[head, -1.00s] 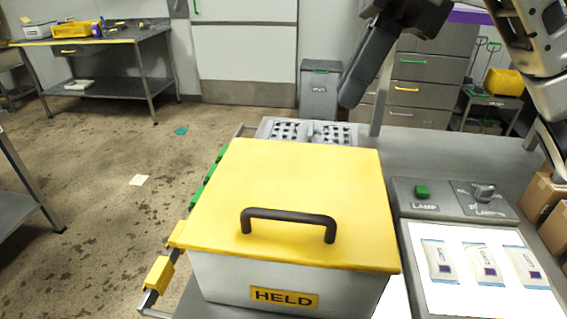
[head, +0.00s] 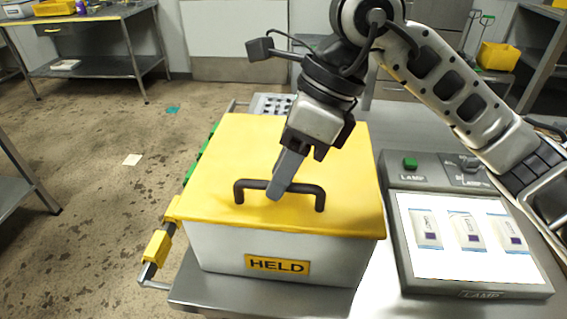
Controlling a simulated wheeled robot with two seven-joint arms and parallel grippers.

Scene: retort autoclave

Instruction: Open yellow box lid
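The box has a white body (head: 215,250) with a yellow HELD label (head: 277,265) on its front. Its yellow lid (head: 215,160) lies flat and closed on top. A dark bar handle (head: 248,184) stands on the lid near the front edge. My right gripper (head: 276,192) comes in from the right and points down at the middle of the handle. Its fingers overlap the bar in the head view. I cannot tell whether they are closed around it or only in front of it. My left gripper is not in view.
To the right are a grey panel with a green button (head: 410,163) and a lit lamp plate (head: 440,268) with several pouches. A grey tray with holes (head: 268,106) sits behind the box. A yellow bracket (head: 157,246) is on the left rail.

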